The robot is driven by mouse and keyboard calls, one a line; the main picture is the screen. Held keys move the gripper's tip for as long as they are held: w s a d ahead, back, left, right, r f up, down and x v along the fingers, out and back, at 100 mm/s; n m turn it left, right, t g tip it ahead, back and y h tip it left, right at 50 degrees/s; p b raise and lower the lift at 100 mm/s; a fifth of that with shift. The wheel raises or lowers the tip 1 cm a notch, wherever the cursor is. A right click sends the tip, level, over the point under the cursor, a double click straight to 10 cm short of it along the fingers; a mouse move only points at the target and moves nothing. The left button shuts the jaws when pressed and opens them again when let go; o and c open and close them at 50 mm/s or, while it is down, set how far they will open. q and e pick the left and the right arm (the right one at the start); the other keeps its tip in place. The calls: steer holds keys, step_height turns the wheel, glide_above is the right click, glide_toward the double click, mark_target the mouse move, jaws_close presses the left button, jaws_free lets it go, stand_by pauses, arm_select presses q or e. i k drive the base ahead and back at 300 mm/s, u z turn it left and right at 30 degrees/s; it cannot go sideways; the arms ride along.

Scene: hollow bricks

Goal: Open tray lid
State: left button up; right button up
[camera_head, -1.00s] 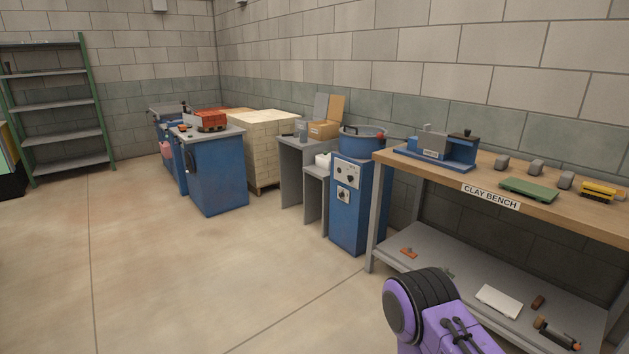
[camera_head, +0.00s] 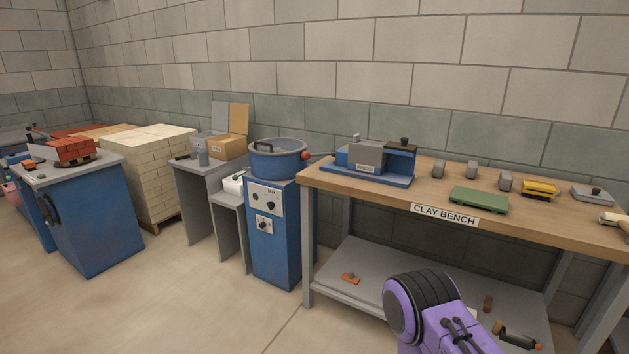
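A flat grey item with a small dark knob (camera_head: 594,194) lies on the wooden top of the clay bench (camera_head: 400,202), near its right end. It looks like a shallow lidded tray, but I cannot tell for certain. A purple and black link of my arm shows at the bottom, in front of the bench. Neither of my grippers is in view.
On the bench stand a blue press (camera_head: 366,164), a green tray-like piece (camera_head: 479,200), several grey blocks and a yellow item (camera_head: 540,189). A blue mixer cabinet (camera_head: 273,235) stands left of the bench. The floor in front is clear.

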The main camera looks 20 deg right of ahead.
mark_target(595, 193)
steer(key=z, duration=0.65)
steer(key=i, duration=0.8)
steer(key=z, duration=0.9)
